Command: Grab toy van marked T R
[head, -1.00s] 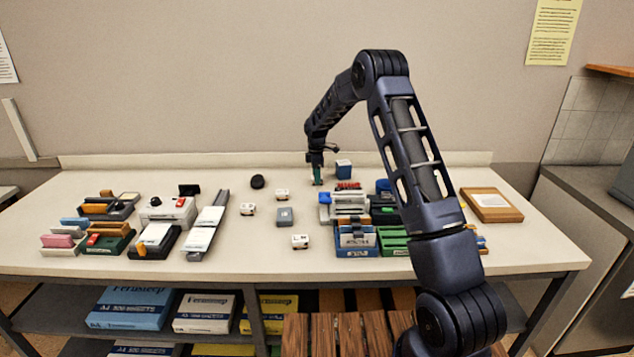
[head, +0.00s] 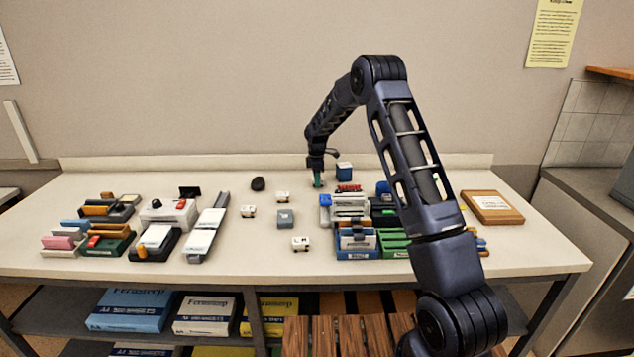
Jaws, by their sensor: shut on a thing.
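My gripper (head: 318,183) points down at the back middle of the table, left of a blue box. It is shut on a small teal-green thing, too small to identify; I cannot read any mark on it. Several small white toy vans stand on the table in front of it. One van (head: 283,197) is nearest, to the lower left. Another van (head: 248,211) stands further left. A third van (head: 300,243), nearer the front, has letters on top that look like L M. I cannot read the marks on the other two.
A grey block (head: 285,219) stands among the vans. A dark rounded thing (head: 257,184) lies at the back left. The blue box (head: 344,171) and a red thing (head: 348,188) are close to the right of my gripper. Trays and stationery crowd both sides; the middle is mostly clear.

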